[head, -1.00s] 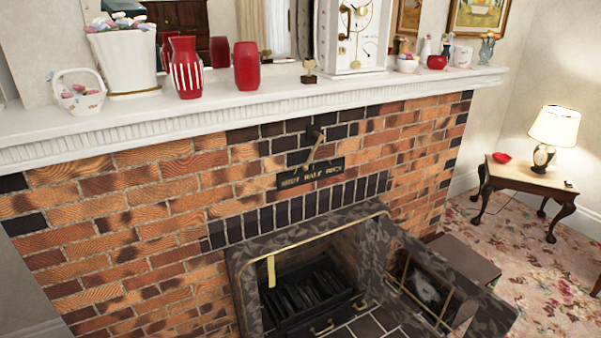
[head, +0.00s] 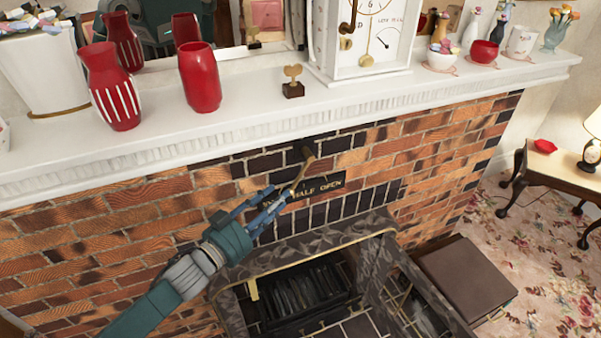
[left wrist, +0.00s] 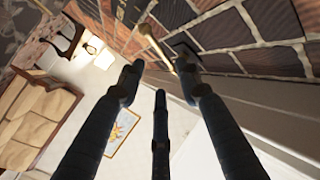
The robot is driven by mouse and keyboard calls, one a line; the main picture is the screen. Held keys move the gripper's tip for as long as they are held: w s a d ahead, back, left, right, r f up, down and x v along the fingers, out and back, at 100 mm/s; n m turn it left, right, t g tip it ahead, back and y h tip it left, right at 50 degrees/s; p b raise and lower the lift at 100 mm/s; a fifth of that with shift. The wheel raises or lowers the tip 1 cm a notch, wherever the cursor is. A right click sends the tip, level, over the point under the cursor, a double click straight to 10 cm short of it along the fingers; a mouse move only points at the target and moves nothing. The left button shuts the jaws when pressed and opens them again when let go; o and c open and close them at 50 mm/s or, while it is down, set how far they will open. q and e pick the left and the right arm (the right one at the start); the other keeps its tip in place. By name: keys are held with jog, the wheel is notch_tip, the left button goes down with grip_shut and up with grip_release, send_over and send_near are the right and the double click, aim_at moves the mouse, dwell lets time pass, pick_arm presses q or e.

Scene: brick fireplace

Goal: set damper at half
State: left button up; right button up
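The damper lever (head: 304,170) is a slim brass handle on the brick front, hanging down and to the left from its pivot. Its lower end is at the dark label plate (head: 328,186), just left of the word HALF. My left gripper (head: 276,197) is in front of the plate's left end, its fingers partly covering the word SHUT. In the left wrist view, the lever (left wrist: 157,42) lies just beyond and between the tips of the spread fingers (left wrist: 160,75). I cannot tell whether a finger touches it. My right gripper is not in view.
The white mantel shelf (head: 235,107) overhangs the bricks above the lever, carrying red vases (head: 199,78) and a white clock (head: 362,40). The dark firebox surround (head: 300,241) juts out below. A small table (head: 540,172) stands at the right.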

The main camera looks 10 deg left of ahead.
aim_at(300, 178)
pick_arm(q)
jog(key=p+x, duration=0.1)
jog(key=x, duration=0.3)
jog(key=shift+w+d+r, duration=0.1)
jog(key=shift+w+r, duration=0.05)
jog(key=shift+w, duration=0.2)
jog(key=p+x, duration=0.1)
jog(key=x, duration=0.4)
jog(key=shift+w+d, duration=0.1)
jog(key=shift+w+d+f, duration=0.2)
jog(key=shift+w+f, duration=0.05)
jog(key=shift+w, duration=0.2)
grip_shut()
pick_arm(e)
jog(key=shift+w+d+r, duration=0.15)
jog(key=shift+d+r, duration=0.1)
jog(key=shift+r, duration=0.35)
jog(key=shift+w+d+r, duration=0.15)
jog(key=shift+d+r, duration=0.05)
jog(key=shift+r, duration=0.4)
